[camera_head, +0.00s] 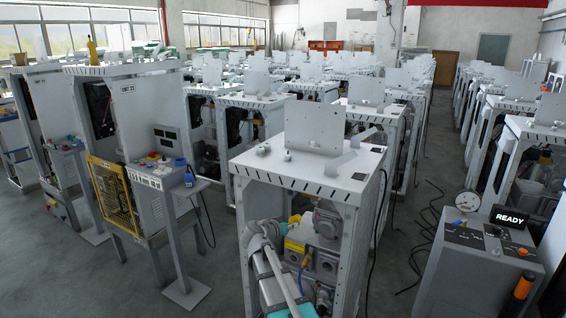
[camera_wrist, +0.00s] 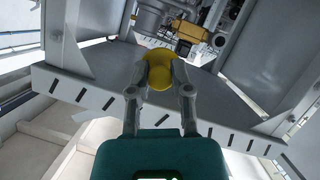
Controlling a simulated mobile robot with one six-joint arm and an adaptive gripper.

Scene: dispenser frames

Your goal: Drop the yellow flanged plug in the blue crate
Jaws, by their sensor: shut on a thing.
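In the wrist view, my gripper (camera_wrist: 161,78) is shut on the yellow flanged plug (camera_wrist: 159,56). The plug shows as a round yellow flange with a smaller round part between the two grey fingertips. It is held in front of the opening of a white dispenser frame (camera_wrist: 110,104), near its slotted edge. In the head view, my arm reaches into the front of the nearest dispenser frame (camera_head: 357,215). I cannot make out a blue crate in either view.
Grey pumps and fittings (camera_head: 325,258) fill the near frame, with a yellow block (camera_wrist: 193,31) among them in the wrist view. A grey console (camera_head: 478,260) marked READY stands at right, with cables on the floor. A yellow-guarded cabinet (camera_head: 112,193) stands at left.

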